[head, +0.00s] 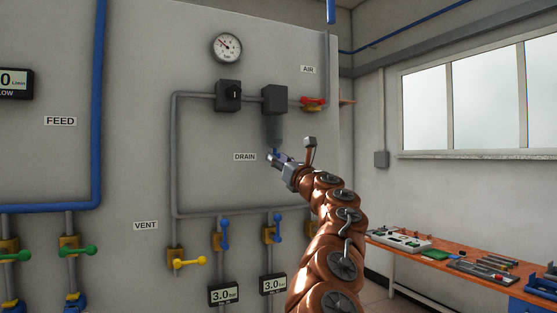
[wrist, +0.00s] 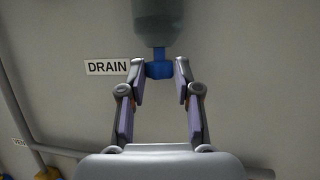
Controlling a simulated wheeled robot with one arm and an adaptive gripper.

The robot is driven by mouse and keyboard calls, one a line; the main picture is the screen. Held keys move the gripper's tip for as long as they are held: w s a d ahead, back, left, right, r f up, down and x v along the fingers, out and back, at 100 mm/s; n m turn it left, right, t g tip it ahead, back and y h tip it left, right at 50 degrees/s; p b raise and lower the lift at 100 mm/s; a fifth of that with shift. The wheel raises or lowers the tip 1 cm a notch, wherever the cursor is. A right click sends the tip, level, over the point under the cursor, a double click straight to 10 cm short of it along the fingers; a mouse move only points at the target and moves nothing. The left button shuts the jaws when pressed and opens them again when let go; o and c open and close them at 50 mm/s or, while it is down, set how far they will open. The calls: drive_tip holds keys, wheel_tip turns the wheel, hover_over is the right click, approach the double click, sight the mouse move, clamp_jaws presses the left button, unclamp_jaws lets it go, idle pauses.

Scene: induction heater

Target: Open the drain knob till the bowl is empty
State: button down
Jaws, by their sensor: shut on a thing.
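The bowl (head: 274,131) is a grey-green cup hanging under a dark block on the grey wall panel. Its lower end also shows at the top of the wrist view (wrist: 158,22). I cannot tell how much liquid is in it. The blue drain knob (wrist: 158,69) sits below the bowl on a short blue stem, right of the DRAIN label (wrist: 107,67). My gripper (wrist: 160,70) has one fingertip on each side of the knob and is shut on it. In the head view my gripper (head: 276,157) reaches up to the bowl's underside and mostly hides the knob.
A pressure gauge (head: 227,47), a black-knobbed regulator (head: 228,95) and a red-handled AIR valve (head: 313,102) are near the bowl. Grey pipes frame it on the left and below. Yellow and blue valve handles sit lower. An orange workbench (head: 440,257) with tools stands right.

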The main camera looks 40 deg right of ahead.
drive_tip(key=shift+d+n+y, duration=0.15)
drive_tip(key=shift+n+y, duration=0.15)
drive_tip(key=shift+y, duration=0.2)
drive_tip(key=shift+d+n+g+y+p, duration=0.2)
drive_tip(key=shift+n+y+p, duration=1.2)
drive_tip(key=shift+y, duration=1.1)
drive_tip(key=shift+d+n+g+y+p, duration=0.2)
drive_tip(key=shift+n+y+p, duration=1.15)
drive_tip(key=shift+y, duration=1.15)
drive_tip(key=shift+d+n+g+y+p, duration=0.1)
drive_tip(key=shift+n+g+y+p, duration=0.45)
drive_tip(key=shift+y+p, duration=0.7)
drive_tip(key=c, duration=0.8)
unclamp_jaws()
drive_tip(key=v, duration=1.2)
